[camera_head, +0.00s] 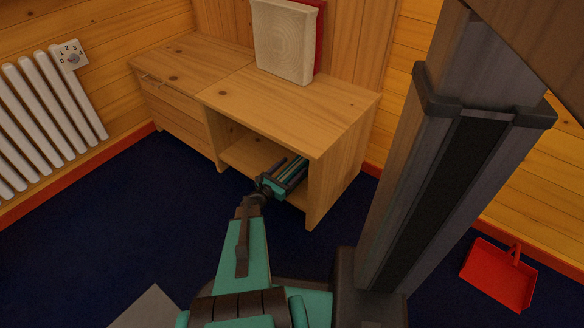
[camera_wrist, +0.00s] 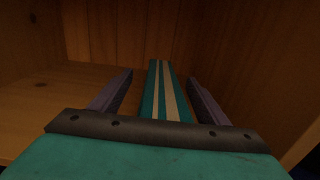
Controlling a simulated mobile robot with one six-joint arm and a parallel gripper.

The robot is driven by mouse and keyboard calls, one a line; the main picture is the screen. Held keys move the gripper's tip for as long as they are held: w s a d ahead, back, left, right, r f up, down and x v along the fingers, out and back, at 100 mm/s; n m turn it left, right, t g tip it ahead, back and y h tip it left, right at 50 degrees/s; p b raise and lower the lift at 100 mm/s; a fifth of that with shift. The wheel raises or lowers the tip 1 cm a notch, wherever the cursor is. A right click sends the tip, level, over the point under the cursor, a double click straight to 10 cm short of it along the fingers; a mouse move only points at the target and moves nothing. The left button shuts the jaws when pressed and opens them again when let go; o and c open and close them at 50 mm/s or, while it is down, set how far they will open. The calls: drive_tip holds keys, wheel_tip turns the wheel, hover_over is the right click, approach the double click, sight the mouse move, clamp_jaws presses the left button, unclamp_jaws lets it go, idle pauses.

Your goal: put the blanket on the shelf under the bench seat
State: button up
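The wooden bench (camera_head: 335,125) has an open compartment at its right end, and its shelf (camera_head: 238,152) lies under the seat. The blanket (camera_wrist: 158,100), teal with pale stripes, is inside the compartment near its right wall. It also shows in the head view (camera_head: 294,172), partly hidden by my gripper. My gripper (camera_head: 281,172) reaches in through the open front. In the wrist view its two fingers stand apart, one on each side of the blanket, with a visible gap on both sides. Whether the blanket's underside rests on the shelf is hidden.
A cream cushion (camera_head: 284,42) and a red cushion (camera_head: 321,35) stand on the seat. Drawers (camera_head: 172,108) fill the bench's left part. A radiator (camera_head: 45,105) is at left, a red dustpan (camera_head: 498,274) at lower right. Free shelf room lies left of the blanket.

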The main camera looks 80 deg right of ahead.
idle(0.3)
drive_tip(key=shift+r, duration=0.2)
drive_tip(key=shift+w+a, duration=0.1)
drive_tip(key=shift+a, duration=0.15)
drive_tip(key=p+v, duration=0.3)
drive_tip(key=v, duration=0.8)
drive_tip(key=shift+a, duration=0.25)
drive_tip(key=shift+w, duration=0.1)
drive_tip(key=shift+p, duration=0.3)
